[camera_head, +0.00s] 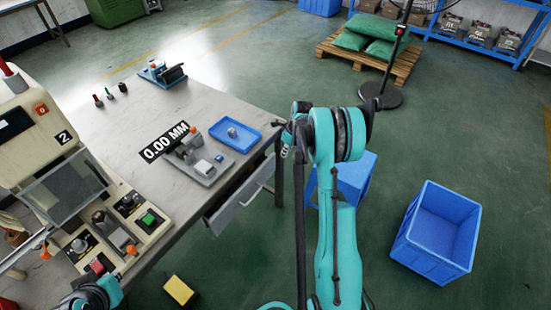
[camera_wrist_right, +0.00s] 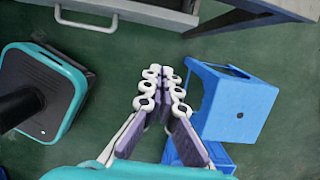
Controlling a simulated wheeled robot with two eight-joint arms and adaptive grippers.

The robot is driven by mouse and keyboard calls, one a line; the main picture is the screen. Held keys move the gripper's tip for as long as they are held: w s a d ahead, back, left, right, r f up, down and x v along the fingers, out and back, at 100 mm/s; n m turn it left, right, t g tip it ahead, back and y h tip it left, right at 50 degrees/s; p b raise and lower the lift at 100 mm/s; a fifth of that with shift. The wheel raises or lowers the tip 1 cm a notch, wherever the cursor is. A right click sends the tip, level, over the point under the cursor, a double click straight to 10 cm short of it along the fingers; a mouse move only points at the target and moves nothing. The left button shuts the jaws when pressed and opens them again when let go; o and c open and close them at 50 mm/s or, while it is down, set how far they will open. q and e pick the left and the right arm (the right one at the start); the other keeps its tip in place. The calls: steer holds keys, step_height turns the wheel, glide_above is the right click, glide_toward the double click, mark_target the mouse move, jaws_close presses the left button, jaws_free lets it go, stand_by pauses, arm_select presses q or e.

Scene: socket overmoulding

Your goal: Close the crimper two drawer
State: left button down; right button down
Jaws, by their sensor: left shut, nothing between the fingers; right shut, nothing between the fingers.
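A grey drawer (camera_head: 238,205) under the workbench is pulled out, with a handle on its front. In the right wrist view the drawer's pale handle (camera_wrist_right: 88,22) shows at the top left. The machine marked 2 (camera_head: 35,120) stands on the bench at the left. My right gripper (camera_head: 286,143) is right of the bench's corner, apart from the drawer. In the right wrist view it (camera_wrist_right: 162,80) is shut and empty, with the handle beyond its tips to the upper left. My left gripper (camera_head: 90,295) is partly in view at the bottom left; its fingertips do not show clearly.
A blue tray (camera_head: 248,143) and a grey fixture (camera_head: 197,163) lie on the bench. A blue crate (camera_head: 435,232) stands on the floor at the right, and another blue box (camera_head: 358,180) is partly behind my right arm. A yellow box (camera_head: 179,291) is near the bottom.

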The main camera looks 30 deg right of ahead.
steer(key=shift+w+a+f+b, duration=0.4)
steer(key=shift+w+f+b, duration=0.5)
steer(key=shift+f, duration=0.6)
steer(key=shift+w+a+f+b, duration=0.4)
steer(key=shift+w+f+b, duration=0.5)
steer(key=shift+f, duration=0.6)
steer(key=shift+w+a+f+b, duration=0.4)
steer(key=shift+w+f+b, duration=0.25)
steer(key=shift+w+f, duration=0.65)
steer(key=shift+s+f, duration=0.2)
steer(key=w, duration=0.1)
steer(key=w+a, duration=0.1)
steer(key=w, duration=0.2)
steer(key=shift+w+a, duration=0.2)
steer(key=shift+a, duration=0.2)
